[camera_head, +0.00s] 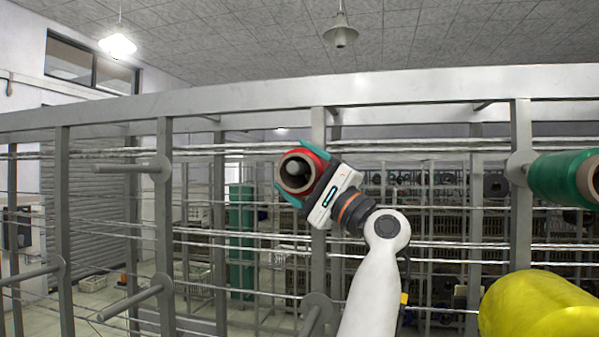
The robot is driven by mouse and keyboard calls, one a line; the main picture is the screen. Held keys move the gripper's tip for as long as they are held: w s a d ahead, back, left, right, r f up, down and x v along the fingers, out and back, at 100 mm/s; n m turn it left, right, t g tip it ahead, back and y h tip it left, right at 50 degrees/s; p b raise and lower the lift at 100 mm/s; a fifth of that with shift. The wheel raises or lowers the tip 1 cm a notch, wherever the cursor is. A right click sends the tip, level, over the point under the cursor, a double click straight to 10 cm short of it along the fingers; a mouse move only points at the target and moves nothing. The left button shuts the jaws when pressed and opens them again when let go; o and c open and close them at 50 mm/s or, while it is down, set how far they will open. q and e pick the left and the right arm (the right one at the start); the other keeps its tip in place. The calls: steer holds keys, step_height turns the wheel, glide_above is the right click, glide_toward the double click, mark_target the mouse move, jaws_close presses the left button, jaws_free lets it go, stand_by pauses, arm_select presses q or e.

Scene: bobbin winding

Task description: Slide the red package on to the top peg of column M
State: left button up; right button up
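The red package (318,160) is seen nearly end-on, with a brown tube end facing me. My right gripper (299,172) is shut on it, with teal fingers along its upper and lower sides. A grey round end (293,174) shows inside the tube's bore and looks like a peg tip; how far the package is around the peg I cannot tell. Behind it stands a grey column (318,125) whose upper peg is otherwise hidden by the package and gripper. No label for column M is legible. My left gripper is not in view.
Bare pegs stick out from columns at left (125,168) and lower left (130,303). A lower peg (312,318) is on the middle column. A green package (562,178) and a yellow package (540,308) sit at right. Horizontal rails cross behind.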

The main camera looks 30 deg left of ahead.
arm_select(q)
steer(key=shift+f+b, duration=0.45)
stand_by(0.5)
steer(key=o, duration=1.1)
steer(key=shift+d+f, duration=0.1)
